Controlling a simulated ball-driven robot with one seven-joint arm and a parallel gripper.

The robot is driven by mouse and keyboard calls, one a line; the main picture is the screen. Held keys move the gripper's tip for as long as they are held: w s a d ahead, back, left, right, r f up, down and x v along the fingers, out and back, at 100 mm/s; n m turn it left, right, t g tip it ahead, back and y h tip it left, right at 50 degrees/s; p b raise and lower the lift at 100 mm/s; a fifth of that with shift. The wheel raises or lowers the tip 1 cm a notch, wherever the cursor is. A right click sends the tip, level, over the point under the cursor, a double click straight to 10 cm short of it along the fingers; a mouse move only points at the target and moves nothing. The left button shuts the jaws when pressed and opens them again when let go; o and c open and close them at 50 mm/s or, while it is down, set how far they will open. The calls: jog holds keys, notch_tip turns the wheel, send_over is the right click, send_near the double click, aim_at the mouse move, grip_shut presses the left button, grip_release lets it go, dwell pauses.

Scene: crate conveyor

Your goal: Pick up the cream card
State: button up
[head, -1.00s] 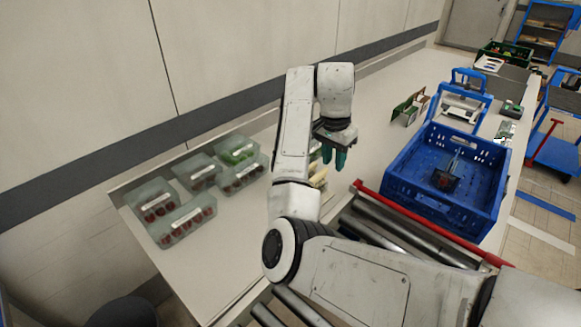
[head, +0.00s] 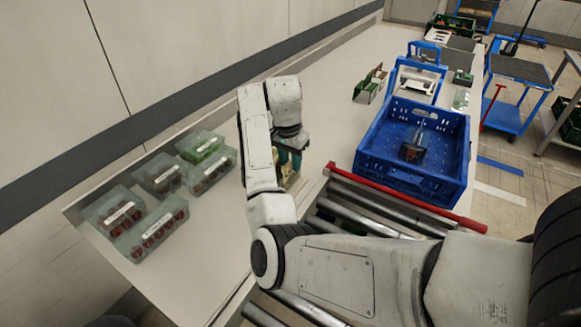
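Small cream and yellowish pieces (head: 291,176) lie on the pale counter just below my gripper. The cream card may be among them, but my arm and gripper hide most of them and I cannot tell it apart. My gripper (head: 289,160), with teal fingers, points down at these pieces in the head view. The fingers are partly hidden and small, so I cannot tell whether they are open or touch anything.
Several clear punnets of red and green produce (head: 160,173) stand on the counter (head: 200,262) at left. A blue crate (head: 375,172) holding a dark item (head: 413,150) stands at right beyond the rollers (head: 368,199) and red bar (head: 400,195). Green-and-brown packs (head: 369,85) stand farther back.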

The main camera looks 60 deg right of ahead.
aim_at(291, 173)
jog(key=shift+d+f, duration=0.15)
jog(key=shift+f, duration=1.15)
jog(key=shift+c, duration=0.3)
grip_shut()
jog(key=shift+r, duration=0.1)
